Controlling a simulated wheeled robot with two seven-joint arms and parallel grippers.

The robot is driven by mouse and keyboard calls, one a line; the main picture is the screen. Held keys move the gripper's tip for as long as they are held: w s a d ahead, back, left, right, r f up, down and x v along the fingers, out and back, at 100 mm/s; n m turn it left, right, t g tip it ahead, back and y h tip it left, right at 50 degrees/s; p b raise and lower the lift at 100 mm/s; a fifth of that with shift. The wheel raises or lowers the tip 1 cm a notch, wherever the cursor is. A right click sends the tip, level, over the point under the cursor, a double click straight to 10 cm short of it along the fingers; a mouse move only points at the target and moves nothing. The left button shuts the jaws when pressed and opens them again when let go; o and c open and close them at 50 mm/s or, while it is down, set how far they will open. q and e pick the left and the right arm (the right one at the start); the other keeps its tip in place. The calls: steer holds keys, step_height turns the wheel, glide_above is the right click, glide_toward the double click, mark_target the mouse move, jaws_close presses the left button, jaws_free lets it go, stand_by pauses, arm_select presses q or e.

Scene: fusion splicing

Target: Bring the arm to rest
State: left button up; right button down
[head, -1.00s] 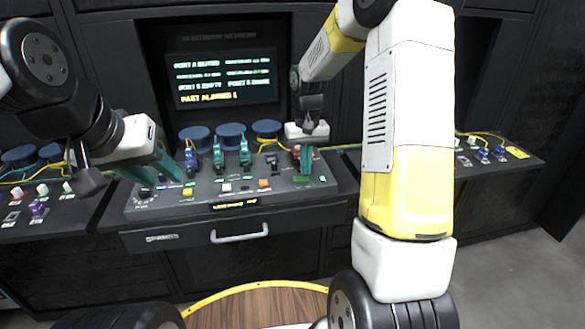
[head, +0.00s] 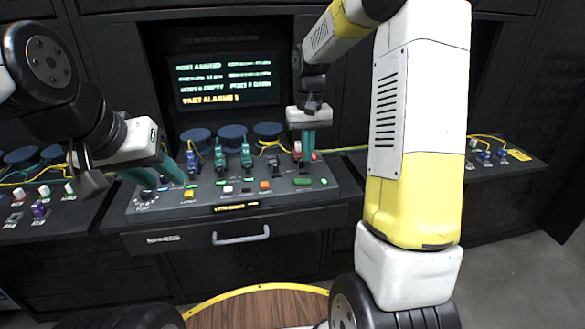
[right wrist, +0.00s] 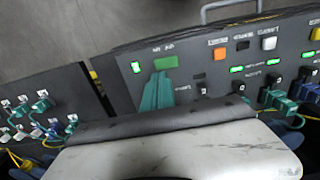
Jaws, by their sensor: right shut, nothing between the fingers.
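My right gripper (head: 308,152) hangs, fingers down, over the right part of the console (head: 330,178) in the head view. Its teal fingers are together and hold nothing. The right wrist view shows the shut fingertips (right wrist: 157,92) over the console, near a green-lit label. My left gripper (head: 172,176) is over the left part of the console, near the knob.
Several blue and green connectors (head: 219,158) stand in a row on the console, with blue round reels (head: 232,132) behind. A screen (head: 225,82) is at the back. A drawer handle (head: 240,236) is on the front. Side consoles carry more connectors (head: 486,154) and yellow cables.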

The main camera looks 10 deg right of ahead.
steer(key=s+a+r+t+y, duration=0.1)
steer(key=s+r+t, duration=0.2)
steer(key=s, duration=0.9)
steer(key=s+a+r+t+y, duration=0.1)
steer(key=s+r+t, duration=0.2)
steer(key=s+r, duration=0.6)
steer(key=s, duration=0.3)
steer(key=shift+s, duration=0.15)
steer(key=shift+a+r, duration=0.1)
stand_by(0.4)
